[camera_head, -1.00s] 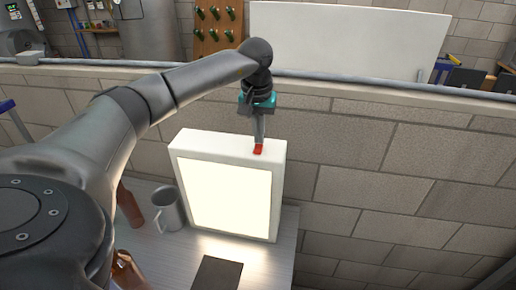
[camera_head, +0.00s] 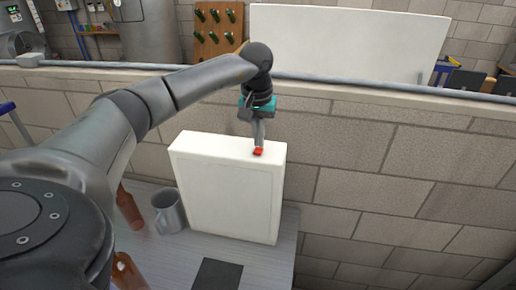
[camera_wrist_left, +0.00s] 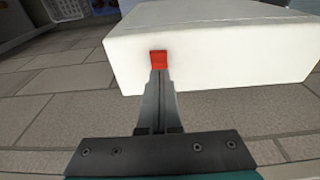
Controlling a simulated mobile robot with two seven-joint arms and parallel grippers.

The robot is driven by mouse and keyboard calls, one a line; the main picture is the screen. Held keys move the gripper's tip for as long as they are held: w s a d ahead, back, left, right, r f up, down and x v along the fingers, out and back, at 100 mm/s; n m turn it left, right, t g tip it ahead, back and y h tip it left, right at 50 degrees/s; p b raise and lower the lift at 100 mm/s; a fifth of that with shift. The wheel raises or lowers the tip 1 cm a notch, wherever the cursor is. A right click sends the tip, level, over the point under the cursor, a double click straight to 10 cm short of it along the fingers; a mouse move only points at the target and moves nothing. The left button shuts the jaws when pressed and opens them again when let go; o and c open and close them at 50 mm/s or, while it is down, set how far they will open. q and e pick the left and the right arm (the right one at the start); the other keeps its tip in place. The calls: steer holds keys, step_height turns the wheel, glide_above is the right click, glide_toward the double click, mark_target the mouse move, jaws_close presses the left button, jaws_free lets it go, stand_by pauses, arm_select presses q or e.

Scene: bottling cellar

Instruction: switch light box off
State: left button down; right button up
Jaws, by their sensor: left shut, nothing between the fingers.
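The white light box (camera_head: 230,192) stands upright on the table, and its front panel is dark, with no glow. It also shows in the left wrist view (camera_wrist_left: 230,48). A red switch (camera_head: 259,151) sits on its top near the right end; it also shows in the left wrist view (camera_wrist_left: 158,58). My left gripper (camera_head: 259,143) is shut and empty, pointing down with its fingertips at the red switch. In the left wrist view the fingertips (camera_wrist_left: 159,72) meet the switch's edge. My right gripper is in neither view.
A grey metal mug (camera_head: 168,212) stands left of the box, with brown bottles (camera_head: 129,207) further left, partly behind my arm. A dark flat pad (camera_head: 217,275) lies in front of the box. A block wall (camera_head: 400,170) rises close behind it.

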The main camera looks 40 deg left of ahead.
mark_target(259, 149)
arm_select(q)
step_height(259, 149, up, 6)
steer(key=p, duration=0.5)
steer(key=shift+r, duration=0.15)
stand_by(0.5)
